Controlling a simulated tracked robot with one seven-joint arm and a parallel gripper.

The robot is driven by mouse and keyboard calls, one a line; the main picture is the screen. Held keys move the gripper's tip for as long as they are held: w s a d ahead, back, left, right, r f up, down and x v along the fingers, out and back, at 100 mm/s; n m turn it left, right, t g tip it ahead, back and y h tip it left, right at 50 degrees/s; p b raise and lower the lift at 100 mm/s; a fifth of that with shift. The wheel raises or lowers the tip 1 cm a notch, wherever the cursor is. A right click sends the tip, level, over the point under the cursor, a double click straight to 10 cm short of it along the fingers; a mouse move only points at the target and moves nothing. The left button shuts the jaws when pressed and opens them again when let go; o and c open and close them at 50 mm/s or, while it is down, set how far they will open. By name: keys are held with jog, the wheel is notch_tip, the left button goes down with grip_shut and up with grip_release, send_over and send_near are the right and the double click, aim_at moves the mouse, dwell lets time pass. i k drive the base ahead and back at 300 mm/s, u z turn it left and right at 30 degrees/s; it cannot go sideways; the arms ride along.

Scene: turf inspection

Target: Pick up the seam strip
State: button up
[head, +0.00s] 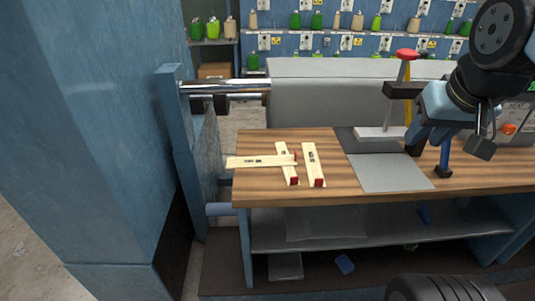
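Three pale strips with dark markings lie on the wooden bench at its left half. One strip (245,161) lies crosswise over a second strip (285,152), which has a red end. A third strip (312,160), also red-ended, lies just to the right, roughly parallel to the second. No label shows which of them is the seam strip. My gripper (429,161) is at the right, over the bench, well apart from the strips. Its two blue fingers with black tips are spread, and nothing shows between them.
The bench (330,194) carries a grey sheet (390,172) and a pale bar (379,133). A red-topped tool (407,54) stands behind my gripper. A blue post (180,150) with metal rollers (225,87) stands left. Bare wood lies between strips and sheet.

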aim_at(269, 160)
jog(key=u, duration=0.1)
jog(key=k, duration=0.8)
jog(key=u, duration=0.75)
jog(key=i, duration=1)
jog(key=z, duration=0.05)
